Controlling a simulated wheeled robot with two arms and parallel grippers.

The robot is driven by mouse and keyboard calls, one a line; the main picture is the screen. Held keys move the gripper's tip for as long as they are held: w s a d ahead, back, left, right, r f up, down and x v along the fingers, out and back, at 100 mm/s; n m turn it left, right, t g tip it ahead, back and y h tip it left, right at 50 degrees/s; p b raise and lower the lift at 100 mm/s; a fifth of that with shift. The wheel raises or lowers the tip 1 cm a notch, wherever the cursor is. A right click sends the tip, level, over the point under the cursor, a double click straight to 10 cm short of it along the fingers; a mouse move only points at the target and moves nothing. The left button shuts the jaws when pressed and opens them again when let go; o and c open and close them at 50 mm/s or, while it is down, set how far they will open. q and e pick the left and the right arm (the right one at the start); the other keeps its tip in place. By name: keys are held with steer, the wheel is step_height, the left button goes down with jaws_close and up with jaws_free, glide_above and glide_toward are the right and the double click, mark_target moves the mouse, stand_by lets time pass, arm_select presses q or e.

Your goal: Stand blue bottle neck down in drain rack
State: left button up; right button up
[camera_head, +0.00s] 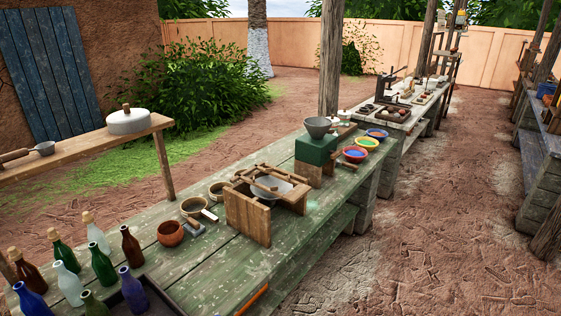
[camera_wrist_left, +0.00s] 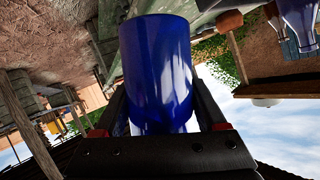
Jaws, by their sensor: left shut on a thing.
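My left gripper (camera_wrist_left: 160,112) is shut on a glossy blue bottle (camera_wrist_left: 155,60) in the left wrist view. That view is upside down, with sky at its bottom. The bottle's wide blue body fills the middle between the two dark fingers; I cannot make out its neck. Neither gripper shows in the head view. There, a dark tray (camera_head: 172,303) lies at the near edge, cut off by the frame. A wooden frame with crossed sticks (camera_head: 248,213) stands mid-table around a grey bowl. I cannot tell which of these is the drain rack.
Several bottles crowd the near left, including a blue one (camera_head: 30,302), a purple-blue one (camera_head: 133,290) and a green one (camera_head: 102,262). A terracotta bowl (camera_head: 170,233) and a green block (camera_head: 316,149) stand farther along the green table (camera_head: 270,265). Its right front strip is mostly clear.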

arm_select(q)
steer(key=m, duration=0.3)
steer(key=shift+r+m+p, duration=0.15)
steer(key=shift+m+p, duration=0.2)
steer(key=shift+m, duration=0.05)
steer(key=m, duration=0.3)
steer(key=shift+m+p, duration=0.3)
steer(key=m, duration=0.3)
steer(key=shift+m, duration=0.3)
steer(key=shift+m+p, duration=0.6)
steer(key=shift+m, duration=0.8)
steer(key=shift+m, duration=0.3)
